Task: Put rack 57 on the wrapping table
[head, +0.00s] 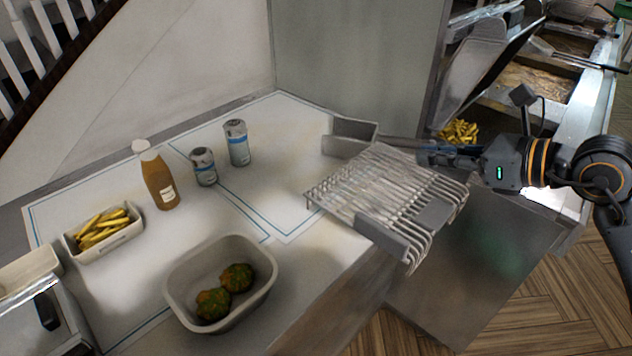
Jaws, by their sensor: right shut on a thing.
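A silver wire rack (372,188) with many parallel bars is at the right edge of the wrapping table (220,222). Its left part is over the tabletop and its right part, with bent bar ends, sticks out past the edge. I cannot tell whether it touches the table. No number is readable on it. My right gripper (425,152) comes in from the right and is shut on the rack's far side; the fingertips are partly hard to make out. My left gripper is not in view.
On the table stand a sauce bottle (158,180), two cans (204,168) (236,144), a tray of fries (100,234) and a tub (190,313) with two patties. A grey metal bin (348,134) is behind the rack. Fryers (560,80) are at the far right.

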